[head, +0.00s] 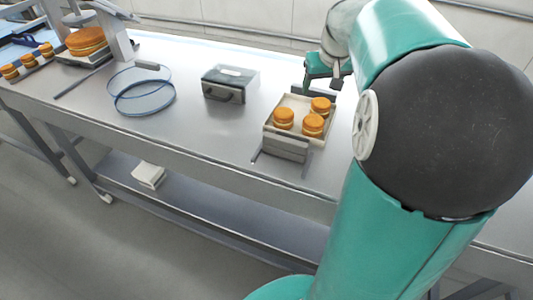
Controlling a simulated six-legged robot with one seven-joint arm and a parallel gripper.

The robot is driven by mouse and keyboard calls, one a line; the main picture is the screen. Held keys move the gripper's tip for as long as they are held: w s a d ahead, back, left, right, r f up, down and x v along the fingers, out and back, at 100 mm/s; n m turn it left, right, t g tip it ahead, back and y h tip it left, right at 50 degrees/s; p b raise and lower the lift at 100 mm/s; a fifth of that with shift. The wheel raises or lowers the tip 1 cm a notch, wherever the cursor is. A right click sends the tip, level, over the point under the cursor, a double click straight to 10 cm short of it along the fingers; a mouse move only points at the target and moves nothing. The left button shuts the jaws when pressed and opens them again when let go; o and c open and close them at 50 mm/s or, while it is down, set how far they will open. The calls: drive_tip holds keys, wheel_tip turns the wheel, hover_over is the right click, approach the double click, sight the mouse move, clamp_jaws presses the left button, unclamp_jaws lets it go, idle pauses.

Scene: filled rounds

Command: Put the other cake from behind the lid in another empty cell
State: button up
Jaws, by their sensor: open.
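A pale tray (272,118) stands on the steel table to the right of centre. It bears three small orange-topped cakes: one at the left (283,118), one at the front right (313,124) and one at the back right (320,105). The tray's back left area looks empty. A grey upright panel (287,149) stands at the tray's front; I cannot tell whether this is the lid. My gripper (322,83) is open, with its fingers apart, above and behind the tray's back edge. No cake shows between the fingers. My arm hides the table further right.
A grey box with a handle (228,86) stands left of the tray. Blue-rimmed hoops (142,92) lie further left. At the far left are a large cake (86,40) and a row of small cakes (28,61).

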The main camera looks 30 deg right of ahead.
drive_tip(key=s+a+r+n, duration=0.1)
drive_tip(key=s+a, duration=0.1)
drive_tip(key=a, duration=0.8)
drive_tip(key=s+a+f+n, duration=0.1)
drive_tip(key=s+a, duration=0.6)
drive_tip(key=a, duration=0.2)
drive_tip(key=s+a+f+n+t+y, duration=0.1)
drive_tip(key=s+a+f, duration=0.1)
drive_tip(key=s+a, duration=0.5)
drive_tip(key=a, duration=0.2)
drive_tip(key=shift+s+a+f+n+y, duration=0.3)
drive_tip(key=shift+a, duration=0.1)
drive_tip(key=c, duration=0.6)
drive_tip(key=shift+d, duration=0.2)
drive_tip(key=shift+c, duration=0.2)
